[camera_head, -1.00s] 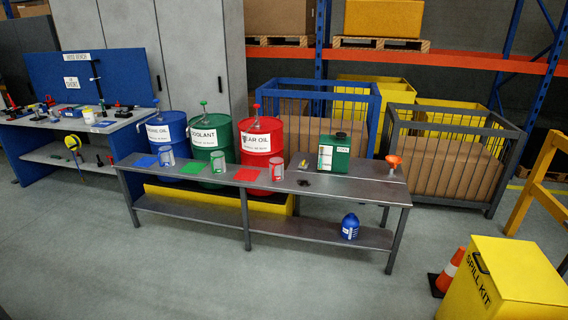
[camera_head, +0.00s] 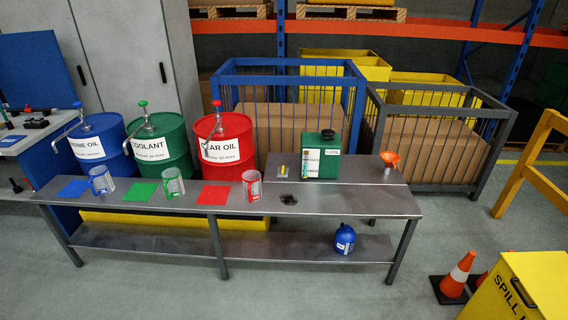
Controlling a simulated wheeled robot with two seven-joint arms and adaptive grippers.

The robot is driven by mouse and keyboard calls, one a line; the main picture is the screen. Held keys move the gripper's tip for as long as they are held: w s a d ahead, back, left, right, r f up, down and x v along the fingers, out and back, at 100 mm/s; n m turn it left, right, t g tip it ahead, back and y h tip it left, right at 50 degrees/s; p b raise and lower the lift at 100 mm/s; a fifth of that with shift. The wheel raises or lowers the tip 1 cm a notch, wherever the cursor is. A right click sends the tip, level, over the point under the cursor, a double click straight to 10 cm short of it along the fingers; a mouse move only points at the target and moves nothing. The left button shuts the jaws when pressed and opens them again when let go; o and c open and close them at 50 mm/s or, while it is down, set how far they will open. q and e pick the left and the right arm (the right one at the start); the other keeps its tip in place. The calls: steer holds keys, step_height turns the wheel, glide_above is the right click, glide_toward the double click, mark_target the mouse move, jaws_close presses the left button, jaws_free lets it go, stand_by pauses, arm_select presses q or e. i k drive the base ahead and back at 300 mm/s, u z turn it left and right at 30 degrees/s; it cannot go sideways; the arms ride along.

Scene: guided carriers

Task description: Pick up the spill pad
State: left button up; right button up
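I cannot clearly make out a spill pad. A yellow box (camera_head: 522,288) lettered SPILL, the rest cut off now, stands at the lower right; its inside is hidden. A small dark patch (camera_head: 289,200) lies on the metal bench (camera_head: 340,200), with a small grey item with a yellow part (camera_head: 283,171) behind it. Flat blue (camera_head: 74,188), green (camera_head: 140,192) and red (camera_head: 214,195) squares lie on the bench to the left. Neither of my grippers is in view.
Measuring jugs, a green canister (camera_head: 321,156) and an orange funnel (camera_head: 389,160) stand on the bench. A blue bottle (camera_head: 345,239) is on its lower shelf. Drums and cage carts stand behind. Cones (camera_head: 456,279) stand beside the yellow box. Floor in front is clear.

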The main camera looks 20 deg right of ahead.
mark_target(283, 172)
steer(key=z, duration=0.65)
steer(key=i, duration=1.35)
steer(key=z, duration=0.8)
